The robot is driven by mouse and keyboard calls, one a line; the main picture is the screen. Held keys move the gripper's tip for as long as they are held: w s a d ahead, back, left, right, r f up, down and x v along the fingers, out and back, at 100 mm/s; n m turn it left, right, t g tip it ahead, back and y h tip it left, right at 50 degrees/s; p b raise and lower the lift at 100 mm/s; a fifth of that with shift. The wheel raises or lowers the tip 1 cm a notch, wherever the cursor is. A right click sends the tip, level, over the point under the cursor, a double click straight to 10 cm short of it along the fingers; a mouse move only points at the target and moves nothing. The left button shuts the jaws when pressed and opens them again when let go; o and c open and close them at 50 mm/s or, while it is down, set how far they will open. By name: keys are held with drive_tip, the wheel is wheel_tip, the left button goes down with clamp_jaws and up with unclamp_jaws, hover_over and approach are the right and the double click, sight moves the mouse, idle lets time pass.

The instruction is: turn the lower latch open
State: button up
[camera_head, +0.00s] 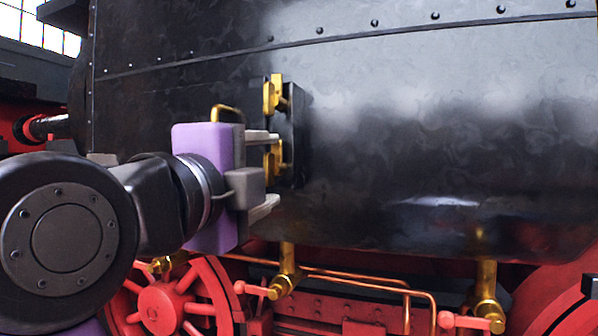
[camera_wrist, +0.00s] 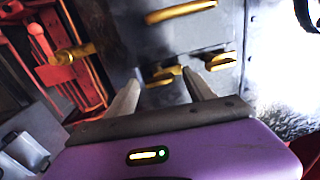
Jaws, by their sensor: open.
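The lower latch (camera_head: 275,157) is brass and sits on the black door plate of the boiler side. The wrist view shows the lower latch (camera_wrist: 165,73) just ahead of my fingertips, roughly between them; I cannot tell if they touch it. The brass upper latch (camera_head: 272,93) is above it in the head view, and it also shows in the wrist view (camera_wrist: 221,62), right of the lower one. My gripper (camera_head: 276,169), with a purple body, is open, with its two fingers one above the other in the head view. It also shows in the wrist view (camera_wrist: 162,82).
A brass handle (camera_head: 228,108) is left of the latches, partly hidden by my gripper; the wrist view shows it too (camera_wrist: 180,12). Below are brass valves (camera_head: 285,272), copper pipes (camera_head: 415,291) and a red wheel (camera_head: 155,305). The boiler side at right is clear.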

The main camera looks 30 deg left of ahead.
drive_tip(key=v, duration=0.7)
drive_tip(key=shift+s, duration=0.35)
drive_tip(key=shift+d, duration=0.15)
